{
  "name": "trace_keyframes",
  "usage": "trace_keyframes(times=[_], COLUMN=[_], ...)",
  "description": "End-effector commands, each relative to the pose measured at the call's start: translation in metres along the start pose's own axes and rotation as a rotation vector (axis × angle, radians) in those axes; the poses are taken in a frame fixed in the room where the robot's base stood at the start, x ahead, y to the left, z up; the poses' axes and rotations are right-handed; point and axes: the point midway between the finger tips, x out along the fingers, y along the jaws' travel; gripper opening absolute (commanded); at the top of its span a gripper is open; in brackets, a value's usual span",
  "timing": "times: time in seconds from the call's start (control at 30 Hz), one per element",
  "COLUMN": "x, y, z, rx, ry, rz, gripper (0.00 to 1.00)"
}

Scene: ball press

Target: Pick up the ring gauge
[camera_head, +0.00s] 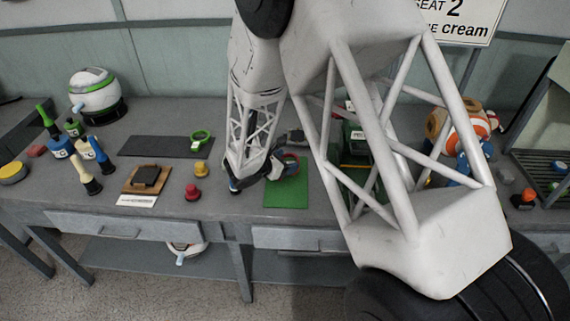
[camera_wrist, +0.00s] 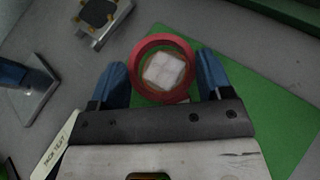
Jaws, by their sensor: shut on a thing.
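The ring gauge is the red ring (camera_wrist: 164,41) in the wrist view, and a pale square block (camera_wrist: 166,71) shows through its opening. My gripper (camera_wrist: 163,76) has its two blue fingers on the left and right sides of the ring and is shut on it. The green mat (camera_wrist: 240,85) lies behind the ring. In the head view my gripper (camera_head: 261,179) is at the left edge of the green mat (camera_head: 287,197), partly hidden by my arm. Whether the ring touches the mat is unclear.
A grey plate with yellow spots (camera_wrist: 99,13) is near the ring. My arm hides much of the right side.

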Motion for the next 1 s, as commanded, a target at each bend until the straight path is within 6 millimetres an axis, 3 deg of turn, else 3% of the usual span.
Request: trace_keyframes(times=[0.23, 1.0], x=[-0.011, -0.069], y=[0.003, -0.113], z=[0.026, 0.023], rx=[0.003, 0.001], ry=[-0.001, 0.000], rz=[0.002, 0.001], gripper=[0.43, 0.43])
